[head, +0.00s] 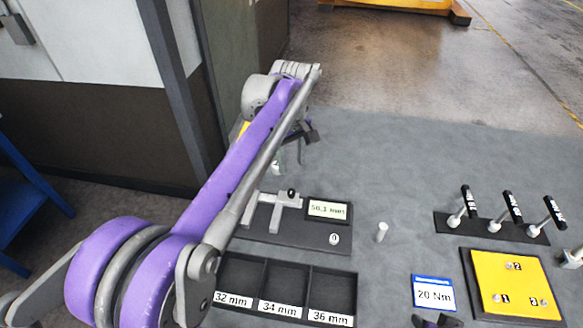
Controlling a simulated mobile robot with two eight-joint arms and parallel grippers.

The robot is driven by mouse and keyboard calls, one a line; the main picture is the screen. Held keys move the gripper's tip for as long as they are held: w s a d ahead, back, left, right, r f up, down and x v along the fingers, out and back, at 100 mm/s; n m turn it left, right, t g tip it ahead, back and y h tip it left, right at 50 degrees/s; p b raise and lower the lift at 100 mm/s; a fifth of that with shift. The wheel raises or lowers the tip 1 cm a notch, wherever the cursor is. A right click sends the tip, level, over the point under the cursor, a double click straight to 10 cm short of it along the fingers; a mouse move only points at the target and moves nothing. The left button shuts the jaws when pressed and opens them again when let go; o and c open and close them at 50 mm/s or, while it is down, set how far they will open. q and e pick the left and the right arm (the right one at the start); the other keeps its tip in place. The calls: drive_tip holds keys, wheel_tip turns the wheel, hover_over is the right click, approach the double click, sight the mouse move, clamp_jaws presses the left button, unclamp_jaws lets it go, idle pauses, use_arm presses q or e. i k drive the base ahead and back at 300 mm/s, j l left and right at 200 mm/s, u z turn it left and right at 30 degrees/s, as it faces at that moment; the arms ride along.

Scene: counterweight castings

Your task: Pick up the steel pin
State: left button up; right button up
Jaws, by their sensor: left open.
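A small pale grey cylinder, which looks like the steel pin (381,232), stands upright on the grey table, right of the measuring device. My left gripper (296,142) is open at the far left part of the table, beyond the measuring device and well up and left of this pin. Pale, slim shapes show just below the gripper, partly hidden by my purple arm; I cannot tell whether one is another pin or whether the fingers touch it. My right gripper is not clearly seen.
The measuring device (328,211) reads about 50.1 mm. In front is a black tray (307,287) with bins labelled 32, 34 and 36 mm. Right are a 20 Nm card (433,293), a yellow plate (510,284) and several black-handled tools (511,207). The back middle table is clear.

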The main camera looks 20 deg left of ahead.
sight(381, 228)
drive_tip(key=k, duration=1)
